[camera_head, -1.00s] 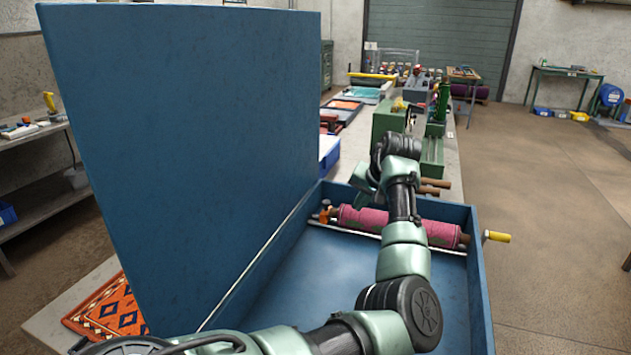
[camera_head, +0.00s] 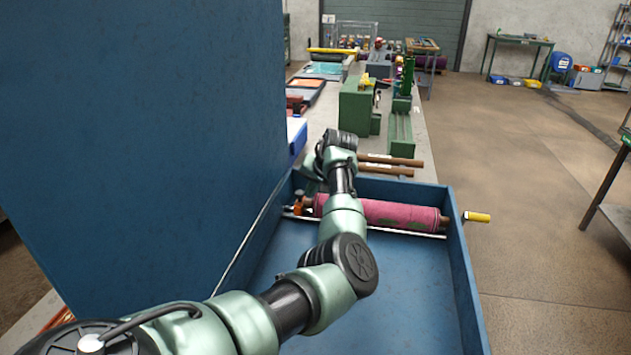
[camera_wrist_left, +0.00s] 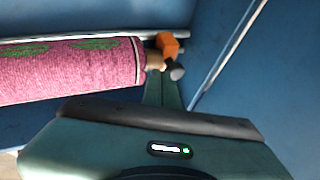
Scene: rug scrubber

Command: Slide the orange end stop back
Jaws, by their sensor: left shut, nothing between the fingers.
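The orange end stop (camera_head: 298,209) sits at the left end of a rolled pink rug (camera_head: 392,213), on a pale rail inside a blue box (camera_head: 385,290). In the left wrist view, the orange end stop (camera_wrist_left: 168,44) is just beyond my left gripper (camera_wrist_left: 165,85), close to the roll's end (camera_wrist_left: 140,62). My left gripper (camera_head: 309,187) is shut and empty; in the head view my arm partly hides it. Whether it touches the stop I cannot tell. My right gripper is not in view.
The box's tall blue lid (camera_head: 150,130) stands open at the left. A yellow crank handle (camera_head: 478,217) sticks out at the right. Brown rods (camera_head: 390,160) and a green machine (camera_head: 355,105) lie beyond the box. The box floor is clear.

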